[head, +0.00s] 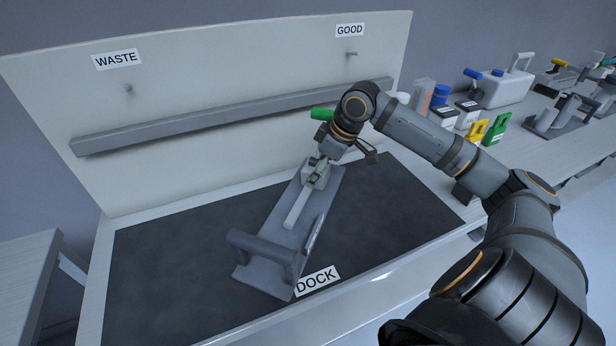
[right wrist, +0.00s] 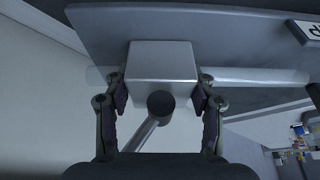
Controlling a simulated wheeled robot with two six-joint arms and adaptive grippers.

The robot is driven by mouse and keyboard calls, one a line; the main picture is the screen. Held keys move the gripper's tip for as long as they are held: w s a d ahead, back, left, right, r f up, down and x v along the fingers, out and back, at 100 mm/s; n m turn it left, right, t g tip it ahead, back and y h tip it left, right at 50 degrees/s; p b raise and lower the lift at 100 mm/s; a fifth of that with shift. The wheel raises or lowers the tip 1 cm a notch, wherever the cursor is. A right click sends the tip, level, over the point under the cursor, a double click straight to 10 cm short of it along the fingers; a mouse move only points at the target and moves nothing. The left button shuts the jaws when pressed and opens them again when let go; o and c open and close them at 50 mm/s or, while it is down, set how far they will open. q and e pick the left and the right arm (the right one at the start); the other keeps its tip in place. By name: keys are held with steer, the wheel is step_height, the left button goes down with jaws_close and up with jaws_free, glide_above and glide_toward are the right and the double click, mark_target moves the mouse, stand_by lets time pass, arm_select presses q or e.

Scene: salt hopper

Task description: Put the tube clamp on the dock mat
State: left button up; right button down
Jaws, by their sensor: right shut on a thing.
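The tube clamp (head: 268,236) is a grey device with a long flat base plate, an arched handle at its near end and a pale tube lying along it. It lies over the dark dock mat (head: 165,285), by the DOCK label; I cannot tell whether its base touches the mat. My right gripper (head: 318,172) is at its far end, shut on a grey block (right wrist: 160,62). In the right wrist view the block sits between both fingers, with a round-ended lever below it. My left gripper is not in view.
A pale back panel (head: 240,85) with WASTE and GOOD labels, pegs and a grey ledge stands behind the mat. A green handle (head: 322,114) shows beside my right wrist. Bottles, coloured clips and a white jug (head: 500,86) crowd the right bench. The mat's left side is clear.

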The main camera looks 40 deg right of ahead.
steer(key=shift+w+a+f, duration=0.4)
steer(key=shift+a+f, duration=0.05)
steer(key=shift+f, duration=0.15)
steer(key=shift+w+a+f, duration=0.4)
steer(key=shift+f, duration=0.2)
step_height(320, 180, down, 3)
steer(key=shift+w+a+f, duration=0.1)
steer(key=shift+f, duration=0.1)
steer(key=shift+c, duration=2.2)
jaws_free()
